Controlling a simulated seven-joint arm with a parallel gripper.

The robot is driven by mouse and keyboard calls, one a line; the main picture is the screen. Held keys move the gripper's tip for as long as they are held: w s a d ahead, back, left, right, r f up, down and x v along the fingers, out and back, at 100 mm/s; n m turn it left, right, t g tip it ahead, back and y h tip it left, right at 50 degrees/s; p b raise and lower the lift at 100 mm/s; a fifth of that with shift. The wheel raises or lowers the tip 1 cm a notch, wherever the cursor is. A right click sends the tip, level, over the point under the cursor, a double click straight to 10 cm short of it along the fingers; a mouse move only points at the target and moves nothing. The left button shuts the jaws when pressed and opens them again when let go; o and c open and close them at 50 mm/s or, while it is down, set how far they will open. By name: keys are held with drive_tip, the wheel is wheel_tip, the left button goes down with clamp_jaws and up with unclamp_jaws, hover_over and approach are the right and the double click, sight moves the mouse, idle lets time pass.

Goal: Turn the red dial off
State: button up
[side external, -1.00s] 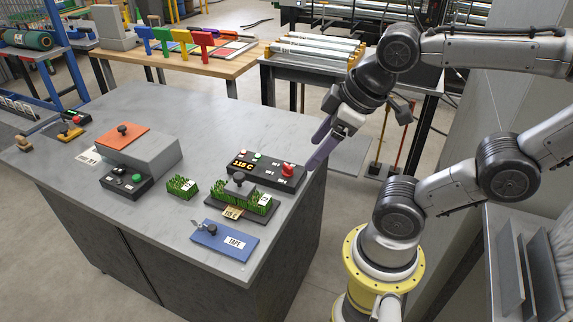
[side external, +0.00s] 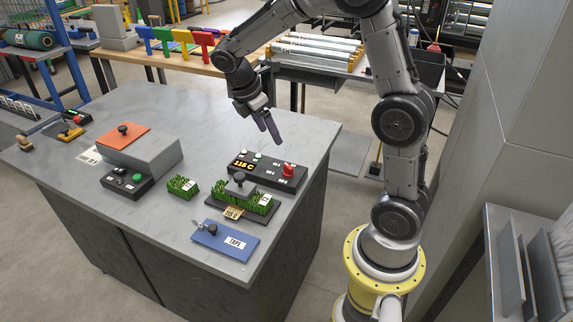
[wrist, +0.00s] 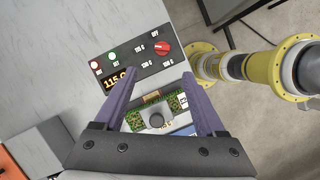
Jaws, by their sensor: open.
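The red dial (side external: 288,169) sits at the right end of a black control box (side external: 262,178) on the grey table. In the wrist view the red dial (wrist: 162,48) is ringed by printed labels, including OFF and several temperatures. Its pointer lies tilted; I cannot tell exactly which label it marks. The box's display (wrist: 116,78) glows orange and reads about 115. My gripper (side external: 273,138) is open and empty, pointing down above the back of the box, apart from the dial. In the wrist view its purple fingers (wrist: 164,102) are spread wide, with the dial beyond their tips.
The table's back middle is clear.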

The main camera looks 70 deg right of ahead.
sight(288, 166)
drive_tip(key=x, duration=1.4)
drive_tip(key=shift+s+f, duration=0.25)
drive_tip(key=shift+f, duration=0.15)
clamp_jaws()
